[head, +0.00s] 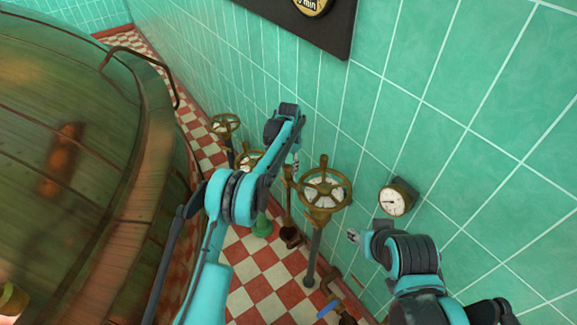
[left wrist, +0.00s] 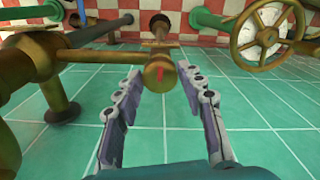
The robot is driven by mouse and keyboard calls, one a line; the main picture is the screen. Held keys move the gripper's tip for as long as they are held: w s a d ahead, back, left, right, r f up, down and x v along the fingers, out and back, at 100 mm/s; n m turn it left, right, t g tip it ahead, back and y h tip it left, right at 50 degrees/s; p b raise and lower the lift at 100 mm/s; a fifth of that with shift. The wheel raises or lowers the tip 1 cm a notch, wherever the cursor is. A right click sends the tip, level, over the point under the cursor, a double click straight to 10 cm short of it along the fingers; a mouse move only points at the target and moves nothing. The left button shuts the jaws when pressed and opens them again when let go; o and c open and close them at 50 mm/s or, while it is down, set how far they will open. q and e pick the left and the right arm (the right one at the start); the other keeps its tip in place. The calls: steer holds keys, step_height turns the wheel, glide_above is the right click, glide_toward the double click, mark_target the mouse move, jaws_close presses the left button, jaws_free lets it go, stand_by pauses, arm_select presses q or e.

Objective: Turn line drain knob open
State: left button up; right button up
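A small brass knob (left wrist: 159,72) with a red mark on its face shows in the left wrist view, on a brass pipe; I see no label that names it. My left gripper (left wrist: 156,82) is open, its two grey fingers spread on either side of the knob. No clear contact shows, and I cannot tell the exact depth gap. In the head view my left gripper (head: 294,160) is near the wall pipes, mostly hidden by its own arm. My right gripper (head: 353,237) is at the lower right, too small to tell its state.
A brass handwheel (head: 325,190) stands right of my left gripper; it also shows in the left wrist view (left wrist: 259,33). Another handwheel (head: 225,124) is farther back. A gauge (head: 395,199) is on the green tiled wall. A large copper kettle (head: 75,140) fills the left.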

arm_select(q)
steer(key=c, duration=0.5)
steer(key=shift+n, duration=0.3)
steer(key=n, duration=0.3)
steer(key=shift+n+p, duration=0.3)
steer(key=n, duration=0.3)
steer(key=shift+n, duration=0.3)
steer(key=n, duration=0.5)
steer(key=shift+n+p, duration=0.35)
steer(key=shift+n, duration=2.15)
